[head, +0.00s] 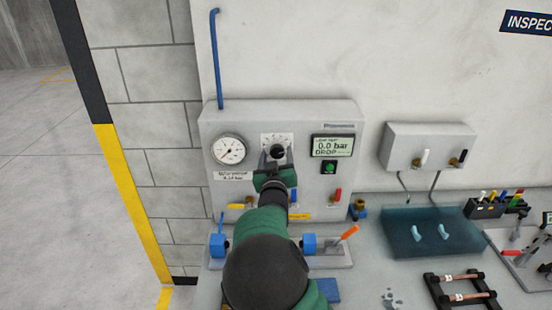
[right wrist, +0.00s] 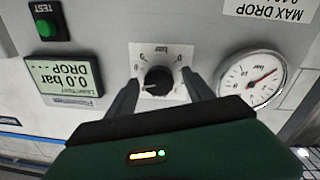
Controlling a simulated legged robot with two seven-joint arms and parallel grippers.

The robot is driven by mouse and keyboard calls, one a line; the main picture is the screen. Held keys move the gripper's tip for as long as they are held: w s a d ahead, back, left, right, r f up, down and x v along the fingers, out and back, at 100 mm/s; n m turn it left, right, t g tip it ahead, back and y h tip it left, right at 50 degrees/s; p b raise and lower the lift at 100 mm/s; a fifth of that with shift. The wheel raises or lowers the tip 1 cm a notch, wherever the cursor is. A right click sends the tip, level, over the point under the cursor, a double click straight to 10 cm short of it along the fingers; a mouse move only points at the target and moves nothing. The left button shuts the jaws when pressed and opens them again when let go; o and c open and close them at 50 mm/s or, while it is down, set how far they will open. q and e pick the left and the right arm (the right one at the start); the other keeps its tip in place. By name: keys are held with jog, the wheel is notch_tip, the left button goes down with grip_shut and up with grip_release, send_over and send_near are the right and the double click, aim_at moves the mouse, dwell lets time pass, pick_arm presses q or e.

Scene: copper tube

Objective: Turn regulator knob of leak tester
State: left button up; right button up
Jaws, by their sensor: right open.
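The leak tester is a light grey wall panel (head: 345,125). Its regulator knob (head: 277,151) is black and sits on a white scale plate, between a round gauge (head: 228,149) and a display (head: 331,146) reading 0.0 bar. My right gripper (head: 274,172) is just below and in front of the knob. In the right wrist view, which is upside down, the open fingers (right wrist: 160,92) lie to either side of the knob (right wrist: 158,80), with gaps between them and it. Whether the tips reach its depth is unclear. My left gripper is not in view.
A green TEST button (head: 329,168) is right of the knob, under the display. Coloured valve levers line the panel's lower edge, including a red one (head: 338,195). A teal tray (head: 435,232) and a rack lie right on the bench.

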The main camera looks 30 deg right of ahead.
jog(key=v, duration=1.6)
jog(key=shift+s+a+b, duration=0.2)
jog(key=shift+s+b, duration=0.1)
jog(key=shift+b, duration=0.05)
